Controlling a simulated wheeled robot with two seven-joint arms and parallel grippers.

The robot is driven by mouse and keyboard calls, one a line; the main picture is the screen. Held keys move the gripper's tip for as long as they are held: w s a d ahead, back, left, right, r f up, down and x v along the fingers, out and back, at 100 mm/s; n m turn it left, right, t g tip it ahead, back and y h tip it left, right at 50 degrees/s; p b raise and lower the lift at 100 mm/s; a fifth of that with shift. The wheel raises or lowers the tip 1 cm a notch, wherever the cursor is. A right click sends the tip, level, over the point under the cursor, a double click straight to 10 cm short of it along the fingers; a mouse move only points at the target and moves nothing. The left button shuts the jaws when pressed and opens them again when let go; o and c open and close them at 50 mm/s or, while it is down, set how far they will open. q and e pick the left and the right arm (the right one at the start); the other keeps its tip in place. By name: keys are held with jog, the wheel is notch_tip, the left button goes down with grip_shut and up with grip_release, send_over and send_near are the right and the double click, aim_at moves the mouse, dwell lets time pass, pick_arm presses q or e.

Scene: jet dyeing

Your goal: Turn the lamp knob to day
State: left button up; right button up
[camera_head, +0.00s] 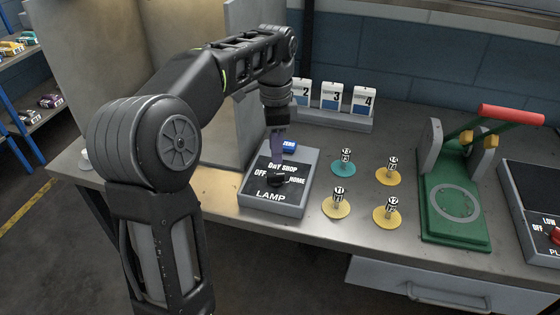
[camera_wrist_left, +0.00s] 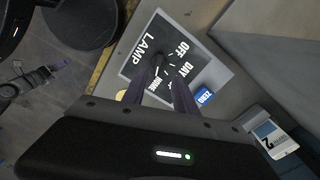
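The lamp box (camera_head: 262,208) is a grey box with a black face, lettered OFF, DAY, SHOP and HOME, on the bench. Its small black knob (camera_head: 277,180) sits in the middle of the labels; the pointer seems turned toward HOME, though it is small. The lamp box (camera_wrist_left: 133,62) and knob (camera_wrist_left: 160,66) also show in the left wrist view. My left gripper (camera_head: 281,156) is just above and behind the knob, pointing down, with nothing held. In the wrist view its two fingers (camera_wrist_left: 165,92) stand apart. What seems to be my right gripper (camera_wrist_left: 48,72) shows small at the left edge.
A blue ZERO block (camera_head: 289,146) lies behind the lamp box. Several numbered pegs on discs (camera_head: 343,168) stand to its right, then a green press (camera_head: 455,205). Numbered cards (camera_head: 332,96) stand at the back. A grey panel (camera_head: 220,100) rises behind my left arm.

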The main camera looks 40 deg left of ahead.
aim_at(276, 175)
pick_arm(q)
jog(key=shift+s+d+r, duration=0.1)
jog(key=shift+s+r, duration=0.05)
jog(key=shift+s, duration=0.1)
jog(key=shift+w+f+b, duration=0.1)
jog(key=shift+f+b, duration=0.3)
jog(key=shift+f, duration=0.2)
notch_tip(276, 175, down, 2)
jog(key=shift+f+b, duration=0.2)
jog(key=shift+b, duration=0.7)
notch_tip(276, 175, down, 3)
jog(key=shift+f+p, duration=0.1)
jog(key=shift+p, duration=0.4)
jog(key=shift+f, duration=0.6)
grip_shut()
